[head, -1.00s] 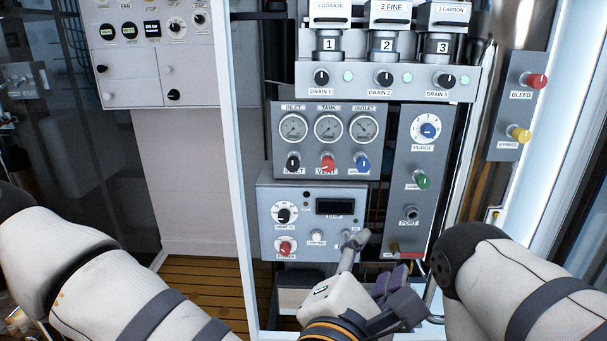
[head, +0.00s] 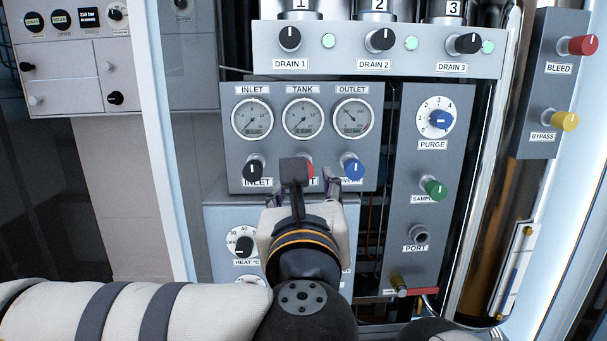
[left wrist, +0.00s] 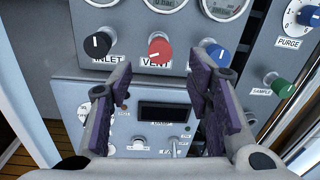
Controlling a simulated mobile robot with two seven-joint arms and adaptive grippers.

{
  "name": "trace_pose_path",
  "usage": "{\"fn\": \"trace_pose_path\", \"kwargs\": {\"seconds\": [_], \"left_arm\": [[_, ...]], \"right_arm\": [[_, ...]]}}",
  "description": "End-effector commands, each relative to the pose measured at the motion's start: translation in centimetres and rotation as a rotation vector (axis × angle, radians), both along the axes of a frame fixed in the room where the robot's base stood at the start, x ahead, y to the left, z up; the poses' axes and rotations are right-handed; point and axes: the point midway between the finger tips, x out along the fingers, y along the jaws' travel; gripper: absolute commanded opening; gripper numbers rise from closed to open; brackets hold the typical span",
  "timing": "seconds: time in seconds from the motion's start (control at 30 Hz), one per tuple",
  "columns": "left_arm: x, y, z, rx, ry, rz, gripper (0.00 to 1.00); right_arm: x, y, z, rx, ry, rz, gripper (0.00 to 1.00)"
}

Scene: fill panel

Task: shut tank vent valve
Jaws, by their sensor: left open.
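The tank vent valve is a red knob (left wrist: 160,49) labelled VENT, between the black inlet knob (left wrist: 97,45) and the blue knob (left wrist: 218,55) in the left wrist view. A white mark shows on its face. In the head view the red vent knob (head: 309,166) is mostly hidden behind my left gripper (head: 312,180). The gripper is open and empty, its purple-padded fingers apart. In the left wrist view the gripper (left wrist: 158,80) has its fingers on either side below the red knob; I cannot tell that they touch anything. My right gripper is not in view.
Inlet, tank and outlet gauges (head: 302,118) sit above the knobs. The heater panel (head: 226,215) lies below, partly behind my arm. The purge panel (head: 425,275) with a green sample knob (head: 434,190) stands at right. The bleed and bypass panel (head: 548,92) is farther right.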

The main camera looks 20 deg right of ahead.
Motion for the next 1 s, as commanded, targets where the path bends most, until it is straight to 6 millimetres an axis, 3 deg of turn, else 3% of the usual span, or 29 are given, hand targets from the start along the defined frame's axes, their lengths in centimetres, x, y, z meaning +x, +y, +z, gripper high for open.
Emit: {"fn": "trace_pose_path", "kwargs": {"seconds": [0.1,0.3,0.63,0.83,1.0], "left_arm": [[2.9,-1.0,0.0,0.003,-0.001,0.003,0.46],[6.0,-2.1,0.0,0.003,-0.001,0.001,0.46],[6.7,-2.3,0.0,0.003,0.0,-0.001,0.46],[6.7,-2.3,0.0,0.004,0.0,-0.001,0.03],[6.7,-2.3,0.0,0.005,-0.001,-0.002,0.0]], "right_arm": [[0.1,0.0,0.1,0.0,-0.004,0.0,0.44],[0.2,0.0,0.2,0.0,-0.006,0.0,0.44],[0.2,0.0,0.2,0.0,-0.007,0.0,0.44],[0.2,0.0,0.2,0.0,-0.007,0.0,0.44],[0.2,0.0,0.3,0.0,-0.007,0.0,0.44]]}}
